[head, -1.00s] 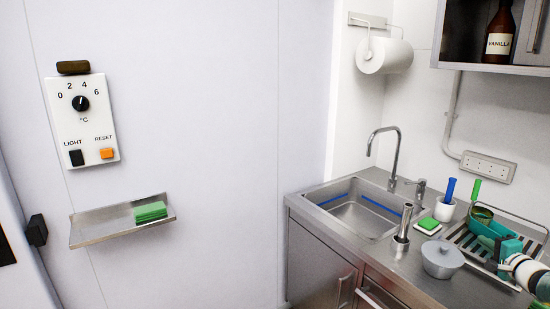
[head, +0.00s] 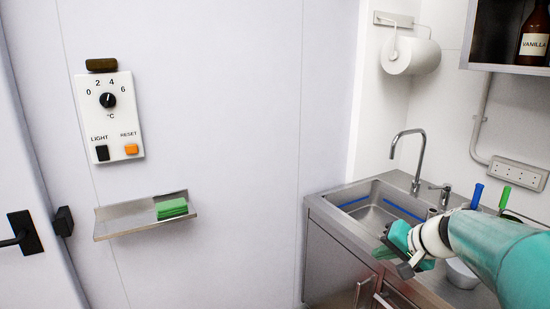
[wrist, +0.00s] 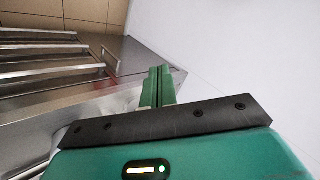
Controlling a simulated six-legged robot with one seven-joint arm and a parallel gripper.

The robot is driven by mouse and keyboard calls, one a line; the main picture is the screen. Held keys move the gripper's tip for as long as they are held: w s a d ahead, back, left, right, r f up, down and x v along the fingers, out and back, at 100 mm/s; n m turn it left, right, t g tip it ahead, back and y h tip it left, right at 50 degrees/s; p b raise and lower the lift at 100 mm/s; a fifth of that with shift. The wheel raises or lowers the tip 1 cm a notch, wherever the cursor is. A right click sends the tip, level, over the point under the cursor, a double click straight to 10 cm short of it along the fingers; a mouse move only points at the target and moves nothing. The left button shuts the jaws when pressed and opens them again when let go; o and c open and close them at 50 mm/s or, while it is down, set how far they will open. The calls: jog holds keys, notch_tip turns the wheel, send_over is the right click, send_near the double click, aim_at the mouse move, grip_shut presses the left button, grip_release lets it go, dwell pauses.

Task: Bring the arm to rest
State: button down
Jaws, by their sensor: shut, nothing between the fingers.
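My gripper (head: 408,262) shows in the head view at the lower right, at the end of my teal and white arm, in front of the sink counter. Its green fingers (wrist: 158,88) show in the wrist view, close together and empty. In the wrist view the fingers are near the counter's edge and the pale wall. My arm hides the drying rack and most of the right part of the counter in the head view.
A steel counter (head: 322,203) with a sink (head: 372,214) and tap (head: 416,160) stands at the right. A wall shelf (head: 118,228) holds green cloths (head: 171,208). A control panel (head: 110,128) is above it. A door handle (head: 22,234) is at the far left. The wall between is clear.

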jog(key=s+a+n+g+h, duration=0.1)
jog(key=s+a, duration=0.4)
jog(key=s, duration=0.6)
jog(key=s+a+f+n+g+h, duration=0.1)
jog(key=s+a+n+h, duration=0.2)
jog(key=s, duration=0.9)
jog(key=shift+a+f+n+h, duration=0.25)
jog(key=shift+a+n+h, duration=0.05)
jog(key=shift+a+n, duration=0.65)
